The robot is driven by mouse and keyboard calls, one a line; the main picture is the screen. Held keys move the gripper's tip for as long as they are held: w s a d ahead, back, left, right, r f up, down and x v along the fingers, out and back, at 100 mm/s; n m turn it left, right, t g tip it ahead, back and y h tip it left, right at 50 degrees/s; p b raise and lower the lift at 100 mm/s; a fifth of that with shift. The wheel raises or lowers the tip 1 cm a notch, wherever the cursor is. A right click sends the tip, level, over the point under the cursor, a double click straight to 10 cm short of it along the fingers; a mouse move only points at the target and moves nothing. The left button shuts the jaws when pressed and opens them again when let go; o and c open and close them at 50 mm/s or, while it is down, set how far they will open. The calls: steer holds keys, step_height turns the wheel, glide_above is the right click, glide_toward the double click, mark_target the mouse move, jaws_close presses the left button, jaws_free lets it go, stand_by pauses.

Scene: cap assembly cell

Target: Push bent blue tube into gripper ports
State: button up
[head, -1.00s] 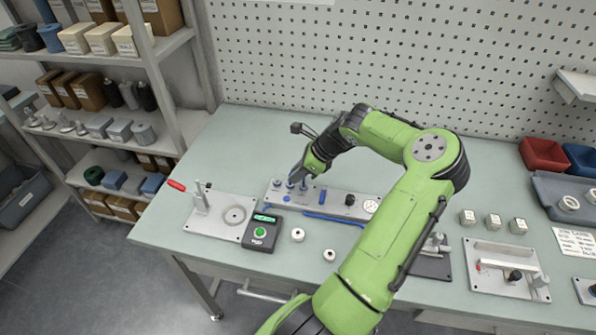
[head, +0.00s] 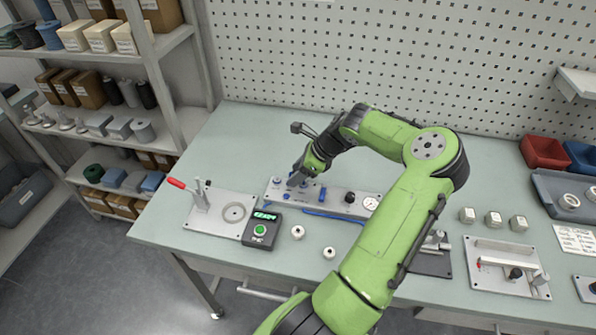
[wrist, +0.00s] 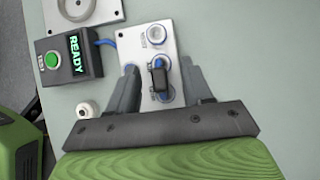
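A grey panel (head: 338,200) with blue-ringed ports lies on the bench. A bent blue tube (head: 330,216) runs along its front edge; one blue line also shows in the wrist view (wrist: 105,42), between the box and the panel. My gripper (head: 296,181) is low over the left part of the panel. In the wrist view, my gripper (wrist: 159,88) has its fingers apart on either side of a small black and blue fitting (wrist: 158,76) on the panel. Gaps show between the fingers and the fitting. The exact shape of the fitting is hard to tell.
A control box (head: 261,229) with a green button and lit display stands left of the panel's front. Beyond it is a plate with a red-handled clamp (head: 201,197). Two white caps (head: 297,232) (head: 329,252) lie in front. The bench behind the panel is clear.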

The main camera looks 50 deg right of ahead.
steer(key=p+v, duration=0.3)
steer(key=v, duration=1.3)
steer(key=shift+f, duration=0.1)
